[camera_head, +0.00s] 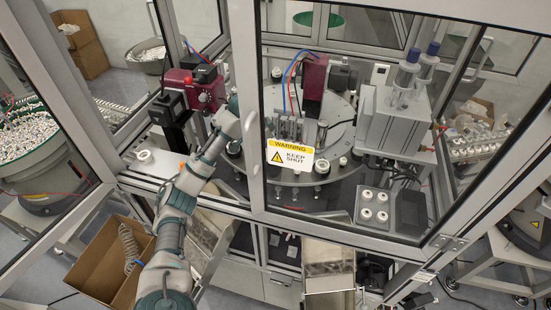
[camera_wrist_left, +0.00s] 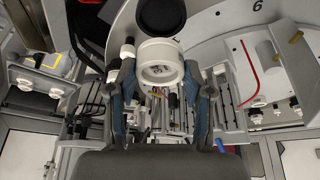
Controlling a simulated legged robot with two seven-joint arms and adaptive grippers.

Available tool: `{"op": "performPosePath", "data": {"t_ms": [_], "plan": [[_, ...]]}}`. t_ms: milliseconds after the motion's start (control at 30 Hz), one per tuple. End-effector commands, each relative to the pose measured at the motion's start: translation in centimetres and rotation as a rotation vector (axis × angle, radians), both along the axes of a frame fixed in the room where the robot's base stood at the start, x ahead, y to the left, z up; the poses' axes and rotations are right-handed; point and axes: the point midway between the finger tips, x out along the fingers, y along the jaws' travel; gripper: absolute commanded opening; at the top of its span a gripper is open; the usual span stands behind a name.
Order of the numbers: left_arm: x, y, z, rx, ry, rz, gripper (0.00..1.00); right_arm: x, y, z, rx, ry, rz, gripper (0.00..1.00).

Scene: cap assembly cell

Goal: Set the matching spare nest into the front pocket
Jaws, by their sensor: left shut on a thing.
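My left gripper (camera_wrist_left: 160,75) is shut on a white, round, cup-shaped nest (camera_wrist_left: 160,58), with one finger on each side of it. The nest's open top faces the wrist camera. A dark round opening or part (camera_wrist_left: 161,14) lies just beyond it on the grey dial; I cannot tell which. In the head view my left arm reaches up to the dial plate (camera_head: 300,178), and the door frame partly hides the gripper end. Several white ring-shaped nests sit on a grey tray (camera_head: 360,219) at the right. The front pocket is not clearly visible. My right gripper is not in view.
A glass door with a warning sign (camera_head: 290,154) and its metal frame stand close right of my arm. A maroon device (camera_head: 196,90) is behind the arm. A white ring (camera_head: 144,156) lies on the left ledge. A cardboard box (camera_head: 103,262) is below left.

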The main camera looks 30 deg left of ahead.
Motion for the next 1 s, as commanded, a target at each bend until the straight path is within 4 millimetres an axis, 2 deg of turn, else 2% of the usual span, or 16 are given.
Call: {"op": "performPosePath", "data": {"t_ms": [33, 267, 433, 467, 833, 867, 933, 1000], "plan": [[0.0, 0.0, -0.9, 0.0, 0.003, 0.001, 0.11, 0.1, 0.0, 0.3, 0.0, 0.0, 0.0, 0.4], [0.4, -0.1, -3.2, 0.001, 0.003, 0.0, 0.11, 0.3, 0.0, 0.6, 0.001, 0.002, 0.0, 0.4], [0.3, -0.1, -5.5, 0.0, 0.003, 0.001, 0.11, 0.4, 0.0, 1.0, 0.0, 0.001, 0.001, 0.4], [0.3, -0.1, -5.8, 0.001, 0.002, 0.0, 0.05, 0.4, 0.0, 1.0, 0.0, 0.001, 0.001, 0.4], [0.4, 0.0, -6.4, 0.0, 0.003, 0.001, 0.05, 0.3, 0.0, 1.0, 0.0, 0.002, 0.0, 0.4], [0.4, 0.0, -6.4, 0.001, 0.003, 0.0, 0.56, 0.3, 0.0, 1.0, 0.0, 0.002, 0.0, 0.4], [0.4, 0.0, -6.3, 0.0, 0.002, 0.0, 0.73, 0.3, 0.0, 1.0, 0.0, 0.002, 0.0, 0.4], [0.3, 0.0, -6.3, 0.001, 0.002, 0.0, 0.76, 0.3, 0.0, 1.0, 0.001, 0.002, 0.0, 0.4]]}}
